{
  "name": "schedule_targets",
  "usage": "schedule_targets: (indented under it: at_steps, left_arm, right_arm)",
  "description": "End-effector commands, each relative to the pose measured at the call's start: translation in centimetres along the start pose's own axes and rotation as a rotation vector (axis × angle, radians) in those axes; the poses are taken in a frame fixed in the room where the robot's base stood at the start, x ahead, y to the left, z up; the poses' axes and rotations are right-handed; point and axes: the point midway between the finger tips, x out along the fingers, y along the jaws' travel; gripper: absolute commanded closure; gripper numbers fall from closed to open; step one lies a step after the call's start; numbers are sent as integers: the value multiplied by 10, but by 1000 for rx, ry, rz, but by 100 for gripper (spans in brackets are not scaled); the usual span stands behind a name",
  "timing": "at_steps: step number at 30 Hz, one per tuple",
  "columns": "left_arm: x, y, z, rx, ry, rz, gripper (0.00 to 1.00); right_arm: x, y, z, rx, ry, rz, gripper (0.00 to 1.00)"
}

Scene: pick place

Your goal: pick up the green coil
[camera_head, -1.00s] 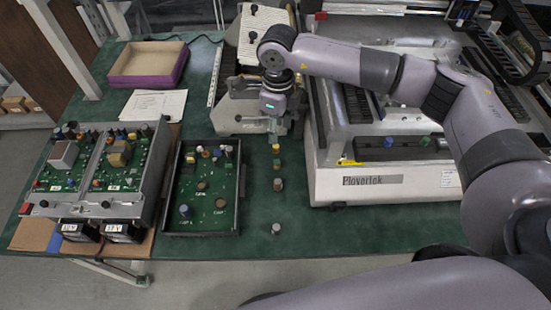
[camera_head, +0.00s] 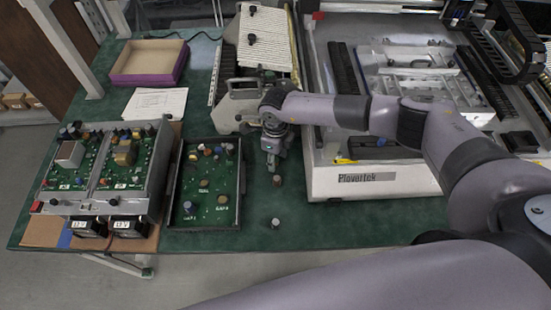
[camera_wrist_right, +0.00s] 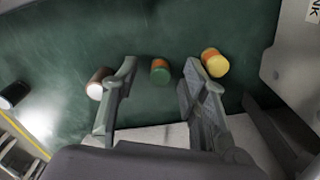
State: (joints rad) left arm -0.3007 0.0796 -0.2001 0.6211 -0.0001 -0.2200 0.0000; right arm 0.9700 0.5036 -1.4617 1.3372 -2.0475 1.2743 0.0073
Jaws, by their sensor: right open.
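The green coil (camera_wrist_right: 160,71) is a small green cylinder with an orange-brown end, lying on the dark green table. In the right wrist view it is between the two spread fingers of my right gripper (camera_wrist_right: 161,67), which is open and empty. A yellow coil (camera_wrist_right: 214,62) lies beside the right finger, and a brown coil with a white end (camera_wrist_right: 97,84) lies beside the left finger. In the head view my right gripper (camera_head: 272,161) points down over the row of coils and hides the green one. My left gripper is not in view.
A tray with a green circuit board (camera_head: 222,185) is left of the gripper. A white machine (camera_head: 400,178) stands close on the right. A dark coil with a pale end (camera_head: 275,224) stands nearer the table's front edge. The front table strip is mostly clear.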

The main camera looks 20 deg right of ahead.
Motion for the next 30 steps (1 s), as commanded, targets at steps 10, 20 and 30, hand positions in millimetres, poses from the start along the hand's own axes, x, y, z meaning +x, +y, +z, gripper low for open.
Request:
schedule_targets:
  at_steps: [10,20,30]
  left_arm:
    - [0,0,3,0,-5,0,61]
    - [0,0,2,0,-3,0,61]
    - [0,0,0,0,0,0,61]
  right_arm:
    - [1,0,0,0,-1,0,68]
    - [0,0,0,0,-1,0,90]
    - [0,0,0,0,-1,0,100]
